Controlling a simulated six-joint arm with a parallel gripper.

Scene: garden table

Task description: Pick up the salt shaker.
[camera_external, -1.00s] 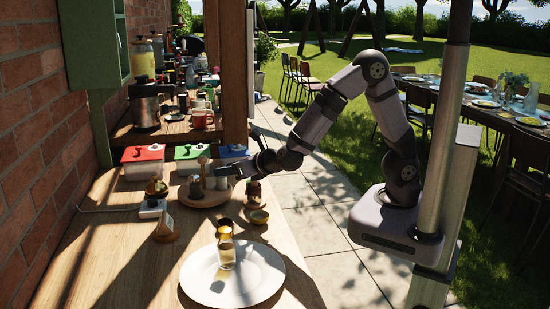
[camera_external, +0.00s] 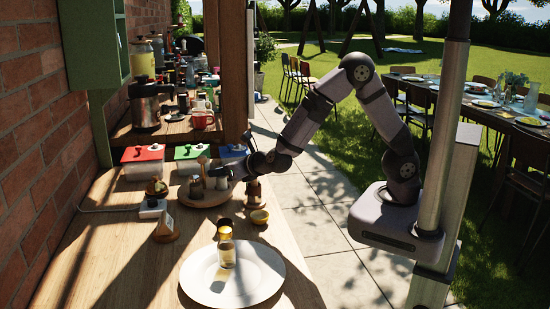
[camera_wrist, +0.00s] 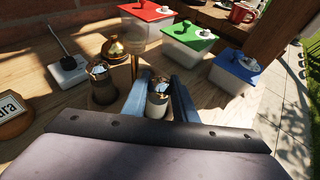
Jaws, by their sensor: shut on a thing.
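My gripper (camera_wrist: 160,97) has its two blue fingers shut on a small light-bodied shaker with a metal top, the salt shaker (camera_wrist: 157,104). One finger is on each side of it. In the external view my gripper (camera_external: 222,173) reaches in from the right over a round wooden tray (camera_external: 205,203), and the salt shaker (camera_external: 220,183) is partly hidden by it. I cannot tell whether the shaker is clear of the tray. A similar shaker with a darker brown body (camera_wrist: 103,88) stands upright just left of the gripper, apart from it.
A wooden-handled piece (camera_wrist: 133,40) and a brass bell (camera_wrist: 114,49) stand close behind. Lidded boxes in red (camera_wrist: 148,12), green (camera_wrist: 190,38) and blue (camera_wrist: 238,70) line the back.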

